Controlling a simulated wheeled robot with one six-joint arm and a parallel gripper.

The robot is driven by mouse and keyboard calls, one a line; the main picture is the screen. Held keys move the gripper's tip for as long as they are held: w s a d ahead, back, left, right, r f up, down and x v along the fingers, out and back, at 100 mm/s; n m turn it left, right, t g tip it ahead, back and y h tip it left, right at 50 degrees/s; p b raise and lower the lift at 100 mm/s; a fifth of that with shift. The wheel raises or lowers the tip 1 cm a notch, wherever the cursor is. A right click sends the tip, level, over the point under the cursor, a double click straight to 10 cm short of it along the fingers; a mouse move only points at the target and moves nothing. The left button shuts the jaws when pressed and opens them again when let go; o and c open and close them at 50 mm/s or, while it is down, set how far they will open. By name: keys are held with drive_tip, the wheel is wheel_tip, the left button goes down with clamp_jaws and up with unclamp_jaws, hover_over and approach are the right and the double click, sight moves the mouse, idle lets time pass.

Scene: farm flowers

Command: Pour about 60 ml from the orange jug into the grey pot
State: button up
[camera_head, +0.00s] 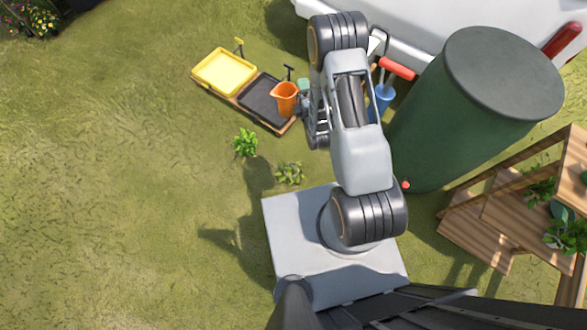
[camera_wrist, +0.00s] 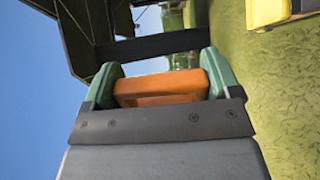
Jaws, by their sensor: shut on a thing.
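The orange jug (camera_head: 286,98) is in the head view, beside the end of my arm and over the black tray. In the wrist view, an orange part of the jug (camera_wrist: 160,88) sits between the green fingers of my gripper (camera_wrist: 165,75), which is shut on it. The jug looks roughly upright in the head view. My gripper (camera_head: 305,98) is partly hidden by my arm there. I cannot make out a grey pot in either view. The jug's contents cannot be seen.
A yellow tray (camera_head: 224,72) and a black tray (camera_head: 262,104) lie on a wooden board. A blue item (camera_head: 384,98) and red-handled tools are right of my arm. A large green barrel (camera_head: 455,110) and wooden shelves (camera_head: 490,215) stand right. Grass at left is clear.

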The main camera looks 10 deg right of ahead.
drive_tip(key=w+d+f+y+b, duration=0.1)
drive_tip(key=w+d+f+b, duration=0.15)
drive_tip(key=f+b, duration=0.6)
drive_tip(key=w+d+f+n+b, duration=0.15)
drive_tip(key=w+f+b, duration=0.25)
drive_tip(key=f, duration=1)
drive_tip(key=w+d+f+y+b, duration=0.1)
drive_tip(key=w+d+f+b, duration=0.2)
drive_tip(key=f+b, duration=0.55)
drive_tip(key=shift+n+y, duration=0.45)
drive_tip(key=shift+y, duration=0.35)
drive_tip(key=shift+s+d+f+b, duration=0.25)
drive_tip(key=shift+d+f+b, duration=1.85)
drive_tip(key=shift+f, duration=3.75)
drive_tip(key=shift+s+d+f+b, duration=0.25)
drive_tip(key=shift+d+f+b, duration=0.6)
drive_tip(key=shift+f+b, duration=3.75)
drive_tip(key=shift+s+d+f+b, duration=0.25)
drive_tip(key=shift+d+f+b, duration=1.25)
drive_tip(key=shift+f, duration=5.55)
drive_tip(key=shift+a+r, duration=0.1)
drive_tip(key=shift+r, duration=0.05)
